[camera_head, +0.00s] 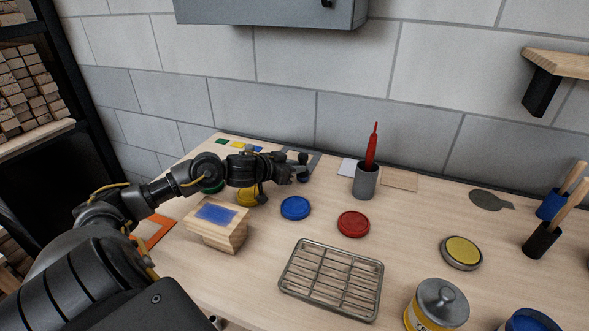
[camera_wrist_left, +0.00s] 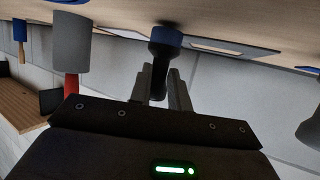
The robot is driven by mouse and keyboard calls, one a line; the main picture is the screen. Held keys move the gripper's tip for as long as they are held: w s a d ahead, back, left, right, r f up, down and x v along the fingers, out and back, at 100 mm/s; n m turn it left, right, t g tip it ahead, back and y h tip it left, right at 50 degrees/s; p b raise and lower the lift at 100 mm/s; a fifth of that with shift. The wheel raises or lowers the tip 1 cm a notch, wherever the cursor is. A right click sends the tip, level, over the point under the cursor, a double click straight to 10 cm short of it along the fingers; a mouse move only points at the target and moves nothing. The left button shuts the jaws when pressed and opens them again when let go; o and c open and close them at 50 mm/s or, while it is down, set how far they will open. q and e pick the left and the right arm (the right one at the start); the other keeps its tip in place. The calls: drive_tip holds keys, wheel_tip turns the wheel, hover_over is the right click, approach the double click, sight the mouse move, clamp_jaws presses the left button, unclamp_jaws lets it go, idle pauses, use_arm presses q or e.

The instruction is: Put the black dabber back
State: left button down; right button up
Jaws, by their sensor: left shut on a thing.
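The black dabber (camera_head: 303,159) is held in my left gripper (camera_head: 293,174) over the back of the workbench, left of the grey cup. In the left wrist view, which looks upside down, the dabber (camera_wrist_left: 158,58) has a dark handle between the two fingers of my left gripper (camera_wrist_left: 163,88), and its wide, bluish-dark end points to the bench. I cannot tell whether that end touches the bench. A dark grey flat piece (camera_head: 314,163) lies on the bench behind the dabber. My right gripper is not in view.
A grey cup (camera_head: 364,184) with a red tool (camera_head: 371,148) stands right of the gripper. Blue (camera_head: 295,208) and red (camera_head: 353,224) discs, a wooden block (camera_head: 216,236) and a wire rack (camera_head: 332,280) lie nearer. Tins and handled pots (camera_head: 541,240) stand at right.

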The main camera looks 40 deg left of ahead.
use_arm(q)
drive_tip(key=shift+f, duration=0.2)
drive_tip(key=shift+f, duration=0.15)
drive_tip(key=c, duration=1.3)
unclamp_jaws()
drive_tip(key=shift+r, duration=0.2)
drive_tip(key=shift+s+a, duration=0.1)
drive_tip(key=shift+s, duration=0.2)
drive_tip(key=shift+v, duration=3.5)
